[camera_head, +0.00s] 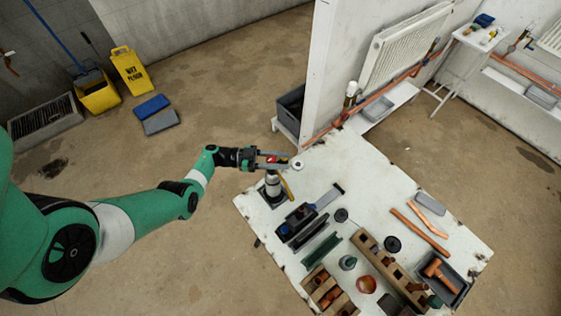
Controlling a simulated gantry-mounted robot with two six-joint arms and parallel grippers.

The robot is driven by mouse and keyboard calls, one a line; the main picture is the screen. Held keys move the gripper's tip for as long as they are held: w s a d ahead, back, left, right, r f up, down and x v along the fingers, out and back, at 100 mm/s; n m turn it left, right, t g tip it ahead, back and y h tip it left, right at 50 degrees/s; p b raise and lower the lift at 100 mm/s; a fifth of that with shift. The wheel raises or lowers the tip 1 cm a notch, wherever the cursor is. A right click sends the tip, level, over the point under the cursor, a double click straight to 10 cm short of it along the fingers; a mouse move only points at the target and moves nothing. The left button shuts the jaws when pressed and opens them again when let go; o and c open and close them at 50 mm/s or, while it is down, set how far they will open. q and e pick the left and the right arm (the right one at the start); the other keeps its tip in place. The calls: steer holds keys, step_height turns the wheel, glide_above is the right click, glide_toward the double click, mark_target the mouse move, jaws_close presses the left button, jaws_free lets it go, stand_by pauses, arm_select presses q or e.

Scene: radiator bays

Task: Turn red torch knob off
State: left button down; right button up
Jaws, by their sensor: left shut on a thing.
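The torch (272,184) stands upright on a dark base at the left edge of the white worktable (370,185). Its red knob (272,159) shows as a small patch of red at the top, between the fingers of my left gripper (275,160). The gripper reaches in from the left over the torch's head and is shut on the red knob. The fingers hide part of the torch's top, and the knob's exact turn is too small to tell. My right gripper is not in view.
A wooden rack (390,268) stands further right. A white wall panel (325,75) rises behind the table.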

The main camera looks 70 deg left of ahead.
arm_select(q)
steer(key=shift+d+m+g+h, duration=0.1)
steer(key=shift+m+g+h, duration=0.25)
steer(key=shift+h, duration=0.25)
steer(key=shift+c, duration=2.4)
jaws_free()
steer(key=b+v, duration=0.2)
steer(key=v, duration=0.9)
steer(key=shift+s, duration=0.3)
